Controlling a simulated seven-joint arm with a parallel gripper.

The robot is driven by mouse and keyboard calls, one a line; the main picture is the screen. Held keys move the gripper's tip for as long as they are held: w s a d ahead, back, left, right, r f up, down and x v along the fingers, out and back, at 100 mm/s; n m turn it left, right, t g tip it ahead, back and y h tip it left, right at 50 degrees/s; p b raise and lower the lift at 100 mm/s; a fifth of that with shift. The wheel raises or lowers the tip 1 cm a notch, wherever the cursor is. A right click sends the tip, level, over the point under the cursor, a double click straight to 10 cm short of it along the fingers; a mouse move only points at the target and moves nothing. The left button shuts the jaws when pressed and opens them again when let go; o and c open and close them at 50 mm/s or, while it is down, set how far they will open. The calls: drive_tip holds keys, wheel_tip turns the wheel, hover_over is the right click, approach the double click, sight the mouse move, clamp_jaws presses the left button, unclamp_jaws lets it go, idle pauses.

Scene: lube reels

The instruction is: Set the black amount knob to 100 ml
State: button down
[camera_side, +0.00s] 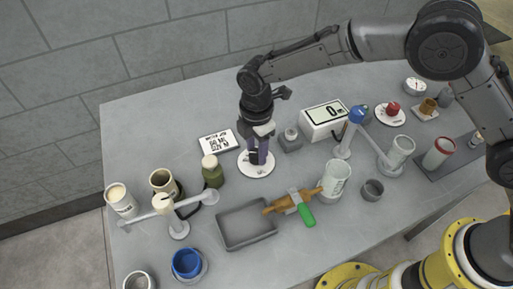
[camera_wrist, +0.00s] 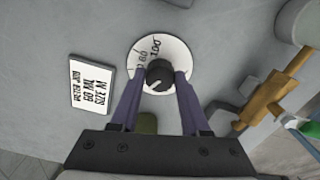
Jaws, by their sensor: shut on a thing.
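The black amount knob (camera_wrist: 160,72) stands in the middle of a round white dial (camera_wrist: 176,50) in the wrist view. The numbers 60 and 100 show on the dial's far side, 100 to the right of 60. A light mark shows at the knob's lower left. My gripper (camera_wrist: 156,80) is shut on the knob, with a purple finger on each side. In the side view my gripper (camera_side: 259,159) points down over the white dial (camera_side: 247,172) and its fingers hide the knob.
A white card (camera_side: 216,142) reading 60 ML, SIZE M lies left of the dial. A dark green bottle (camera_side: 212,173) stands close at left, a small grey block (camera_side: 291,144) at right. A white display box (camera_side: 325,122) shows 0. A grey tray (camera_side: 246,239) sits in front.

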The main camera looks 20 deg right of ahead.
drive_tip(key=m, duration=0.5)
drive_tip(key=shift+r+m, duration=0.1)
drive_tip(key=shift+m, duration=0.3)
drive_tip(key=m, duration=1.7)
drive_tip(key=shift+a+m, duration=0.1)
drive_tip(key=shift+m, duration=0.2)
drive_tip(key=shift+c, duration=1.9)
unclamp_jaws()
